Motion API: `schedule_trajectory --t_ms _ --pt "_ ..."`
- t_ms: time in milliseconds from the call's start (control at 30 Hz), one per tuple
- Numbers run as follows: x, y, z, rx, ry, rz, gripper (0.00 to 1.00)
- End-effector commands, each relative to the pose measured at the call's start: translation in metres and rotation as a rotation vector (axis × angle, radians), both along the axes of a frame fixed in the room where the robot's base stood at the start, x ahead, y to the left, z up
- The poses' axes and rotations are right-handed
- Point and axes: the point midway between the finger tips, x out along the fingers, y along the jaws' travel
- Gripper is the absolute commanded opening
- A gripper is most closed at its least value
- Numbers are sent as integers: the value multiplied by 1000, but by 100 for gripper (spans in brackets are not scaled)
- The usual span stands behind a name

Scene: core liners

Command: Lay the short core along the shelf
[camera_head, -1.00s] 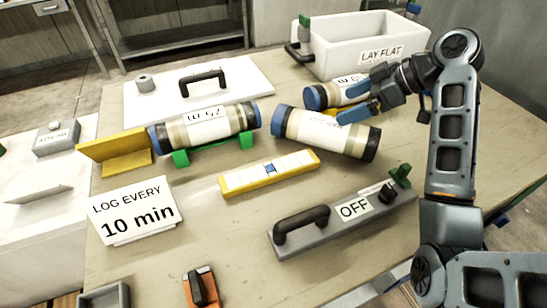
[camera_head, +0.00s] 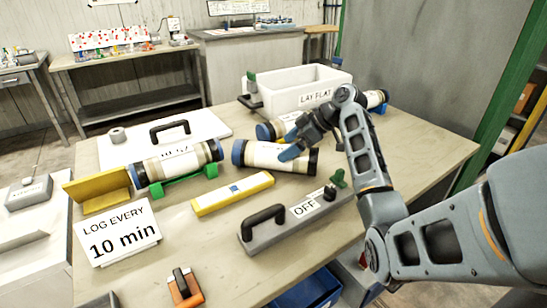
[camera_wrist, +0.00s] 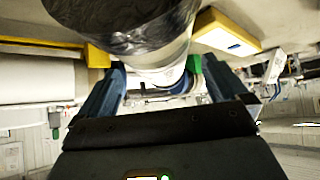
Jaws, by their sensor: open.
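Several cores with pale sleeves and blue and black end caps are on the table. One core (camera_head: 178,163) rests on a green cradle (camera_head: 190,178). Another core (camera_head: 265,155) lies in the middle, and a third (camera_head: 273,130) is behind it. I cannot tell which is the short core, nor pick out a shelf. My gripper (camera_head: 289,140) is open above the right part of the middle core; contact is unclear. In the wrist view its blue fingers (camera_wrist: 164,90) are apart, with a large dark-ended cylinder (camera_wrist: 130,22) just beyond them.
A white bin (camera_head: 303,84) labelled LAY FLAT stands at the back. A yellow bracket (camera_head: 100,188), a yellow bar (camera_head: 232,194), a grey OFF panel (camera_head: 285,222) and a LOG EVERY 10 min sign (camera_head: 118,232) surround the cores.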

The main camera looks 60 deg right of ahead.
Motion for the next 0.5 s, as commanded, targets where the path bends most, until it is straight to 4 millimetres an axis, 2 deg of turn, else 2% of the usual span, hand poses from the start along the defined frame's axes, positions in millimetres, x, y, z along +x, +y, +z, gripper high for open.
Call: schedule_trajectory --t_ms 233,500 --pt "22 5 -23 3 1 1 100" --pt "25 5 -27 0 -1 0 100"
